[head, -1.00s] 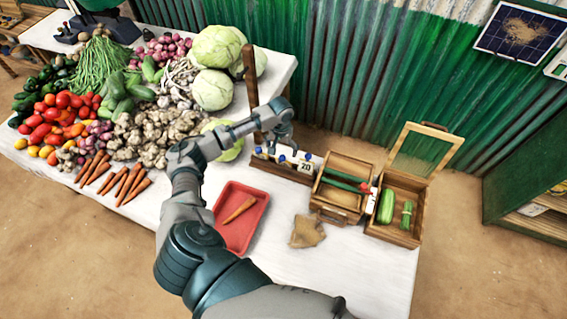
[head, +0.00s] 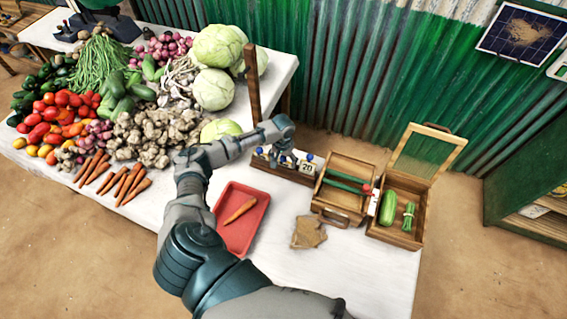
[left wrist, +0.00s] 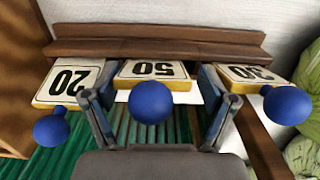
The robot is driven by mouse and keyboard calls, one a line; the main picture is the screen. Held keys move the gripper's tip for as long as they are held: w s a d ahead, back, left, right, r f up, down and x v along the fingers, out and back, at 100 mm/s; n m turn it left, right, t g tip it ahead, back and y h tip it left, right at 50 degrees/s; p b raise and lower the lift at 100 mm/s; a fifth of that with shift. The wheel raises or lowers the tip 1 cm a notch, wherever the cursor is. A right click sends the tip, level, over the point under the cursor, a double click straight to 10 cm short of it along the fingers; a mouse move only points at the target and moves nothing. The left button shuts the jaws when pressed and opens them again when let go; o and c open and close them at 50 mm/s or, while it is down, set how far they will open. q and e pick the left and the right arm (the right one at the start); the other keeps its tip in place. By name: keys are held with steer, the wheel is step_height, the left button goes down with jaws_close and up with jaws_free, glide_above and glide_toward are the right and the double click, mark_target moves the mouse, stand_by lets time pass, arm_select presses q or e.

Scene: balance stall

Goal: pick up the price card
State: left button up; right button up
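Price cards with blue knobs stand in a wooden rack (head: 262,166). In the head view the 20 card (head: 307,167) shows at its right end; my gripper partly hides the others. The left wrist view shows, upside down, the 20 card (left wrist: 68,82), the 50 card (left wrist: 155,70) in the middle and the 30 card (left wrist: 248,78). My left gripper (head: 284,160) is low over the rack. In the left wrist view its open fingers (left wrist: 155,108) stand either side of the 50 card's blue knob (left wrist: 151,102). Contact cannot be told. My right gripper is out of view.
A wooden box (head: 340,207) and an open-lidded crate (head: 394,238) with green vegetables stand right of the rack. A red tray (head: 228,238) holds a carrot. A wooden post (head: 252,90) rises behind the rack. Vegetables fill the table's left; its front right is mostly clear.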

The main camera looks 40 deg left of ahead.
arm_select(q)
steer(key=c, duration=0.4)
steer(key=shift+d, duration=0.1)
steer(key=shift+c, duration=0.6)
steer(key=shift+d+r, duration=0.15)
steer(key=shift+d, duration=0.4)
steer(key=shift+w+r, duration=0.1)
steer(key=shift+r, duration=0.25)
steer(key=r, duration=0.2)
steer(key=s, duration=0.1)
steer(key=shift+a+r, duration=0.3)
steer(key=shift+r, duration=0.1)
steer(key=s+d+r+p, duration=0.1)
steer(key=s+r+p, duration=0.1)
steer(key=s, duration=0.5)
steer(key=s+d+r+p, duration=0.1)
steer(key=s+r+p, duration=0.2)
steer(key=s+p, duration=0.2)
steer(key=shift+s+d, duration=0.35)
steer(key=shift+s, duration=1.05)
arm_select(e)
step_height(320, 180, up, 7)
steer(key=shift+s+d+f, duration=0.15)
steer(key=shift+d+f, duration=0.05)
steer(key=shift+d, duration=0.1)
